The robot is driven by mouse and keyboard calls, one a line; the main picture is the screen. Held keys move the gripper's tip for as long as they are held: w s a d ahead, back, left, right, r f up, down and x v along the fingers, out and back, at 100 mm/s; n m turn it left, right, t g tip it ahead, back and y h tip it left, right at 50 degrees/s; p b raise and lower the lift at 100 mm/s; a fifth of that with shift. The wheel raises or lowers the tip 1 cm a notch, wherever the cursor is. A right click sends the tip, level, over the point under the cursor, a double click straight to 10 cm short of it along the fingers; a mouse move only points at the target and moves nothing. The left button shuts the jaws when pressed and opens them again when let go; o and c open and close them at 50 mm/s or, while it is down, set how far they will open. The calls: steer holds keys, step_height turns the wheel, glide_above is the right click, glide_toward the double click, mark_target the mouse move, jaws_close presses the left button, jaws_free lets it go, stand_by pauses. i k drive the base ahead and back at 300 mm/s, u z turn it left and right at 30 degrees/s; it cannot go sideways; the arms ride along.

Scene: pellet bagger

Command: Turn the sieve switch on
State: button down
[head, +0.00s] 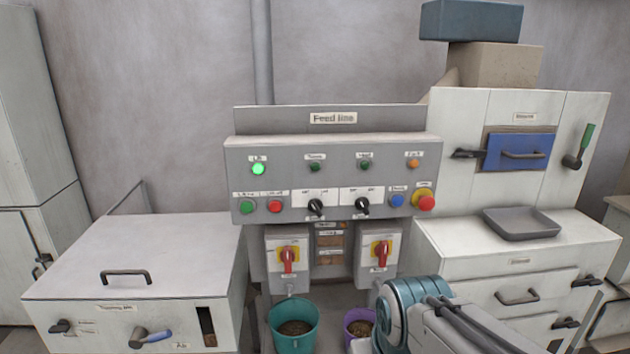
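The grey control panel (333,150) headed "Feed line" stands in the middle. It has two black rotary switches, a left one (316,207) and a right one (362,206), both with tilted handles. Below it are two boxes with red rotary handles on yellow plates, a left one (288,258) and a right one (381,253), both handles roughly vertical. The labels are too small to tell which switch is the sieve's. A green lamp (258,169) at upper left is lit. My arm reaches in at the lower right; my gripper is not in view.
The panel also carries a green button (247,206), a red button (275,206), a blue button (397,200) and a red stop button (425,202). Buckets, teal (293,330) and purple (358,328), stand below. Cabinets, left (140,255) and right (500,262), flank it.

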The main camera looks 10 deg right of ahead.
mark_target(314, 206)
steer(key=k, duration=1.3)
steer(key=z, duration=0.55)
steer(key=i, duration=1.45)
steer(key=u, duration=0.55)
